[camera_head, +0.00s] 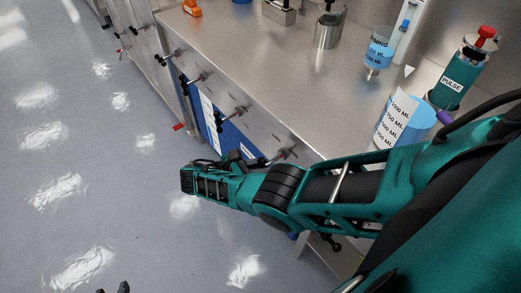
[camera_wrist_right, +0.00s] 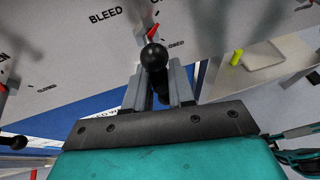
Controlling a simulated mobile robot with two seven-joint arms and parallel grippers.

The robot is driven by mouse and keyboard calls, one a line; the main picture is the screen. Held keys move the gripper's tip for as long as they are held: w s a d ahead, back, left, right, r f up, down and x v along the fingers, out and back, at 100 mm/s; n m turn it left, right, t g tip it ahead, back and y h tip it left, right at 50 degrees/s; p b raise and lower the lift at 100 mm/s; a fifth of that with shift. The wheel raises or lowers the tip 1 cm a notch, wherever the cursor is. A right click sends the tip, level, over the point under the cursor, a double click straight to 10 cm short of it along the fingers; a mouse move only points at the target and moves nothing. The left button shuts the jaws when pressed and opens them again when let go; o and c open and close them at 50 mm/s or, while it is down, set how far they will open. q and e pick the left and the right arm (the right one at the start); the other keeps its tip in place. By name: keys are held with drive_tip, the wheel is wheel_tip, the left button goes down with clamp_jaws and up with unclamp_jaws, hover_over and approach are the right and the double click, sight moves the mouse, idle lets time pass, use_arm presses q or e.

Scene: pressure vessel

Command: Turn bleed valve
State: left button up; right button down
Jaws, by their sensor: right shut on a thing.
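The bleed valve's handle ends in a black ball (camera_wrist_right: 154,57), seen in the right wrist view below the word BLEED on the grey panel (camera_wrist_right: 70,65). A small red pointer (camera_wrist_right: 153,31) shows just above it, tilted up and right; the word CLOSED is to its right. My right gripper (camera_wrist_right: 157,92) has its two grey fingers on either side of the handle and is shut on it. In the head view the right gripper (camera_head: 236,157) is at the panel's front, its tips partly hidden. Two dark tips of my left gripper (camera_head: 112,288) barely show at the bottom edge.
Other valve handles (camera_head: 190,79) stick out along the panel. On the metal bench (camera_head: 270,65) stand a labelled beaker (camera_head: 395,118), a blue beaker (camera_head: 379,50) and a green PULSE vessel (camera_head: 456,80). The floor (camera_head: 80,140) at left is clear.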

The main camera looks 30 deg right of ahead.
drive_tip(key=shift+s+f, duration=0.2)
drive_tip(key=shift+s, duration=0.15)
drive_tip(key=c, duration=1.3)
unclamp_jaws()
drive_tip(key=shift+o, duration=0.9)
drive_tip(key=shift+w+r, duration=0.1)
drive_tip(key=shift+w, duration=0.05)
drive_tip(key=b+v, duration=0.2)
drive_tip(key=v, duration=1.1)
drive_tip(key=shift+d, duration=0.1)
